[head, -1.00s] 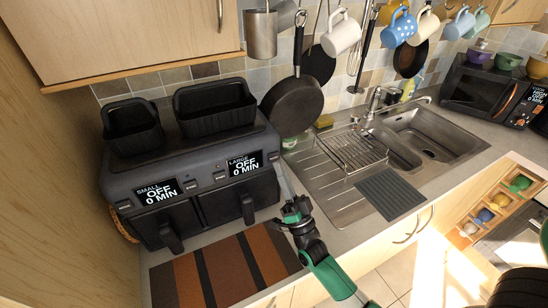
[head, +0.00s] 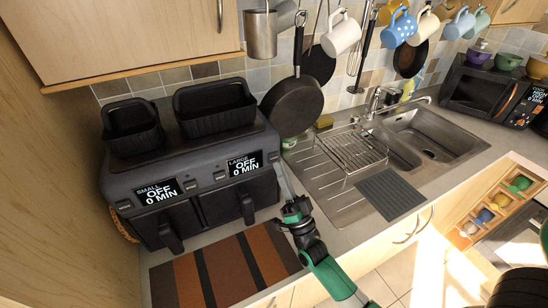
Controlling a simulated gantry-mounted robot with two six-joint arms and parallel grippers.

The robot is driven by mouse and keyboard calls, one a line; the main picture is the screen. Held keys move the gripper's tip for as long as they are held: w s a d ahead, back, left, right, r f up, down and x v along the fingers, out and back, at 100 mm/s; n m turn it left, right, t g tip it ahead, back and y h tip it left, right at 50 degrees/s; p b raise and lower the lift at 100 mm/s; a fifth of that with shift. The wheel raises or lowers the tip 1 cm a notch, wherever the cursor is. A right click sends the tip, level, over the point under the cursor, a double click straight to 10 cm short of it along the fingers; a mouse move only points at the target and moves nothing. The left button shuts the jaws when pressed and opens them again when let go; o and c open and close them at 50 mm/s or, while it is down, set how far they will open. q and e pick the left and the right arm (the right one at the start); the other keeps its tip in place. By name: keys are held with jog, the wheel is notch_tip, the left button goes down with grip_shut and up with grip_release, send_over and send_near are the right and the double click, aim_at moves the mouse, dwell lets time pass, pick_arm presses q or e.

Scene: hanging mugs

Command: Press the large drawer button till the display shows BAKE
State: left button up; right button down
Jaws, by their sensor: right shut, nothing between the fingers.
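A black double-drawer air fryer (head: 200,175) stands on the counter at the left. Its large display (head: 244,164) reads LARGE, OFF, 0 MIN, and its small display (head: 160,190) reads SMALL, OFF, 0 MIN. Small buttons sit beside each display; the large side's buttons (head: 220,176) are left of its display, with another near its right edge. My right gripper (head: 290,207) is shut and empty, just right of the air fryer's front corner and below the large display, apart from the buttons. My left gripper is not in view.
Two black baskets (head: 214,106) sit on top of the air fryer. A striped mat (head: 225,266) lies in front of it. A sink with a wire rack (head: 351,149) is to the right. Pans and mugs hang above the counter.

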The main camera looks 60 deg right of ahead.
dwell(0.4)
jog(key=shift+w+d+b, duration=0.3)
jog(key=shift+w+b, duration=0.05)
jog(key=shift+b, duration=0.05)
jog(key=shift+w+d+b, duration=0.2)
jog(key=shift+w+b, duration=0.05)
jog(key=shift+b, duration=0.1)
dwell(0.5)
jog(key=shift+s, duration=0.1)
jog(key=shift+s+a, duration=0.5)
dwell(0.3)
jog(key=s+a+p, duration=0.1)
jog(key=s, duration=0.1)
jog(key=s+a, duration=0.2)
jog(key=shift+p, duration=0.4)
